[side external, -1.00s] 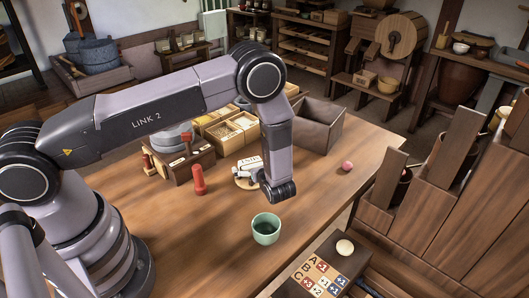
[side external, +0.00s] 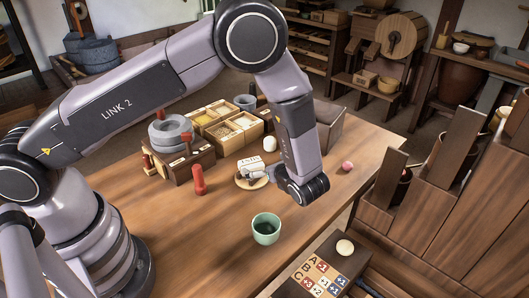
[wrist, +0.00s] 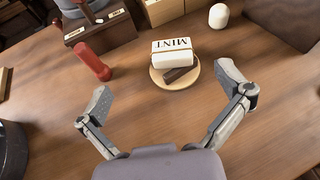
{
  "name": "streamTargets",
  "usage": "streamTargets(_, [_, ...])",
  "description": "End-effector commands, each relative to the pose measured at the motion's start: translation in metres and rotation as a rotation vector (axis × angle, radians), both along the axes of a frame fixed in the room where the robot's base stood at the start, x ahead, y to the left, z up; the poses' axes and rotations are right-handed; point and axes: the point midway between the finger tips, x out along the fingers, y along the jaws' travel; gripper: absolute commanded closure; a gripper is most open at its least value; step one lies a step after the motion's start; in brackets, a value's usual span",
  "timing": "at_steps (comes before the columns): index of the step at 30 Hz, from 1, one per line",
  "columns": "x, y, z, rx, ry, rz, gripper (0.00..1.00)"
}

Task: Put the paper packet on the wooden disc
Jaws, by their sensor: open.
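The paper packet (wrist: 172,52) is a white block marked MINT. My gripper (wrist: 164,86) is open and empty. Its fingers are spread wide on the near side of the disc, apart from the packet.
A green cup (side external: 266,229) is nearer the side camera. A pink ball (side external: 347,165) lies at right. Divided boxes (side external: 233,132) stand behind.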

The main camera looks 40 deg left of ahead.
Motion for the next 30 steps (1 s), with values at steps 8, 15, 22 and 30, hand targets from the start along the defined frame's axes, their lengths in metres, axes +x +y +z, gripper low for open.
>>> streamTargets(8, [-0.042,0.055,0.136,-0.366,-0.265,0.471,0.0])
streamTargets(15, [-0.118,0.086,0.22,-0.735,-0.531,0.858,0.0])
streamTargets(22, [-0.194,0.09,0.266,-1.118,-0.8,1.155,0.0])
streamTargets(30, [-0.244,0.078,0.284,-1.435,-1.006,1.322,0.0])
